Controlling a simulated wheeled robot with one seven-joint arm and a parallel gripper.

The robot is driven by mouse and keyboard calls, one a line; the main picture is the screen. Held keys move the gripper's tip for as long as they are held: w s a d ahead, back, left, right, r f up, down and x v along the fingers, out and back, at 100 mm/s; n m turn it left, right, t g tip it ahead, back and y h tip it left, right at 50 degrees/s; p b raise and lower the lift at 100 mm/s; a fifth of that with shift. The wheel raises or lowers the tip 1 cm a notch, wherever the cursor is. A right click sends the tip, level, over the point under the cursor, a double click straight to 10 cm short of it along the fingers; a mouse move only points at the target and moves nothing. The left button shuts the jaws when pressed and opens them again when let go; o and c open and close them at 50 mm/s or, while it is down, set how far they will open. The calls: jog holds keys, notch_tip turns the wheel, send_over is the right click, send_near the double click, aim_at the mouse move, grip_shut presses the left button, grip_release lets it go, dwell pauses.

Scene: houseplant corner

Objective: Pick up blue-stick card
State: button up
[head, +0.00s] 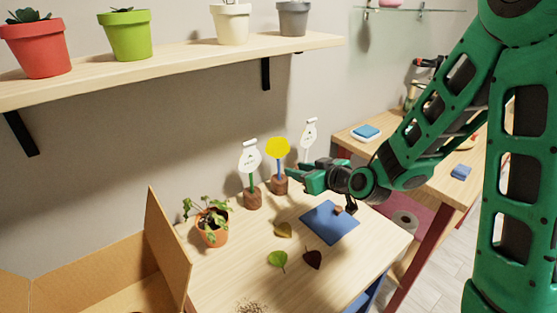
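The blue-stick card has a round yellow head (278,147) on a thin blue stick. It stands upright in a small brown block (279,186) on the wooden table. My gripper (291,171) reaches in from the right, with its fingertips close to the right of the blue stick. I cannot tell whether the fingers are touching the stick, or whether they are open or shut. A white card on a green stick (251,181) stands to its left in another brown block. Another white card (309,133) stands to the right, its lower part hidden behind my gripper.
A potted plant (211,226), a blue mat (330,222), several loose leaves (278,260) and some crumbs lie or stand on the table. An open cardboard box (165,245) is at the front left. A shelf (190,55) with pots is above.

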aim_at(279, 165)
jog(key=x, duration=0.5)
jog(key=shift+w+a, duration=0.35)
jog(key=shift+x, duration=2.65)
jog(key=shift+d, duration=0.15)
grip_shut()
